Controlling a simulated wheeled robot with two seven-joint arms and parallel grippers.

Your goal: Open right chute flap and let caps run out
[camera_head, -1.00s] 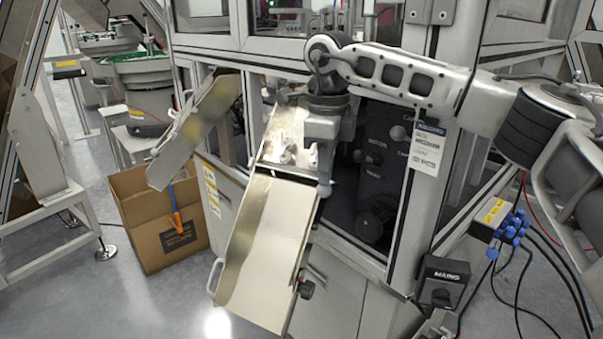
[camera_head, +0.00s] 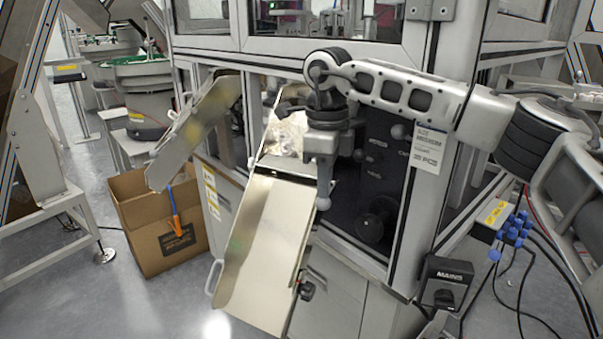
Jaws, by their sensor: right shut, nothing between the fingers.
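The right chute is a long metal trough. Its lower tray (camera_head: 268,250) slopes down toward me and looks empty. Its upper section (camera_head: 272,162) runs into the machine opening and holds a heap of whitish caps (camera_head: 288,134). A dark crosswise edge lies between the two sections; I cannot make out the flap or whether it is open. My right gripper (camera_head: 323,200) points down, shut and empty, at the right side of the chute near this edge. I cannot tell whether it touches the chute. My left gripper is out of view.
A second, shorter chute (camera_head: 205,118) stands to the left, above an open cardboard box (camera_head: 150,250) on the floor. The machine's window frame (camera_head: 408,200) is close to the right of my gripper. A mains switch box (camera_head: 442,284) and cables sit at the lower right.

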